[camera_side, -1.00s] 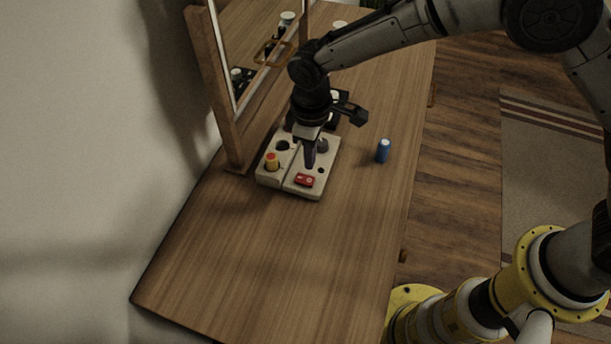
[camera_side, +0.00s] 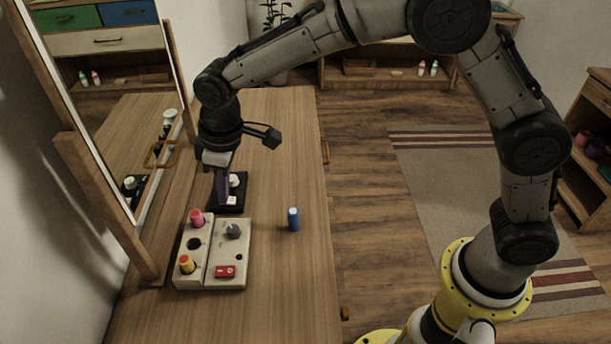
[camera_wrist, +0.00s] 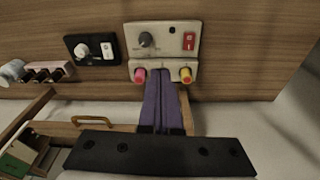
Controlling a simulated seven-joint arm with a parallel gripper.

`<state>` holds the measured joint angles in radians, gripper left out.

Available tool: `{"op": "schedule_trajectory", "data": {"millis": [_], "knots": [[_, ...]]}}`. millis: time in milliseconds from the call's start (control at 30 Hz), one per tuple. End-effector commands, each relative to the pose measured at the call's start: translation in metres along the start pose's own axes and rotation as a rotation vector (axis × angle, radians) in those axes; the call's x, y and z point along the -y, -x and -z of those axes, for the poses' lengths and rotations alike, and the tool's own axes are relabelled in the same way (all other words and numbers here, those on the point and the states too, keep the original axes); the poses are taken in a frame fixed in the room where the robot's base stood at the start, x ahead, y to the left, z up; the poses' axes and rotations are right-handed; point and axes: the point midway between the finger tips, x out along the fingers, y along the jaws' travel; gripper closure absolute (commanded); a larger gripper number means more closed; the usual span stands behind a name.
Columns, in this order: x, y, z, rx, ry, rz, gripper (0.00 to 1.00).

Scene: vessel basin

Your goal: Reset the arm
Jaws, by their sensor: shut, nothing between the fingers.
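My gripper (camera_side: 223,200) points down in the side view, its closed purple fingers in front of a small black box (camera_side: 241,206) with white parts on it. Nothing is between the fingers. The fingers (camera_wrist: 163,84) also show in the wrist view, overlapping the near edge of a pale control panel (camera_wrist: 131,30). In the side view the panel (camera_side: 213,284) lies nearer the camera than the gripper. It carries a pink peg (camera_side: 197,218), a yellow-and-red peg (camera_side: 186,264), a grey knob (camera_side: 233,231) and a red switch (camera_side: 225,271). I cannot tell whether the fingertips touch anything.
A blue cylinder (camera_side: 293,219) stands right of the panel. A wood-framed mirror (camera_side: 130,130) stands along the table's left side. The black box (camera_wrist: 93,63) lies left of the panel in the wrist view. The table (camera_side: 290,290) is clear nearer the camera.

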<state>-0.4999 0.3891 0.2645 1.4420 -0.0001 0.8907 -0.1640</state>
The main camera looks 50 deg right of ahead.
Motion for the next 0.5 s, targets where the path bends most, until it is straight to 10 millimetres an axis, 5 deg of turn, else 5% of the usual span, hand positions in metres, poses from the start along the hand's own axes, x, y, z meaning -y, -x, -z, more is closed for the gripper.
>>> {"op": "schedule_trajectory", "data": {"millis": [33,200,500], "knots": [[-0.019,0.033,-0.008,-0.048,-0.04,-0.015,1.0],[-0.06,0.114,-0.056,-0.154,-0.159,-0.061,1.0],[-0.08,0.203,-0.18,-0.3,-0.367,-0.148,1.0]]}}
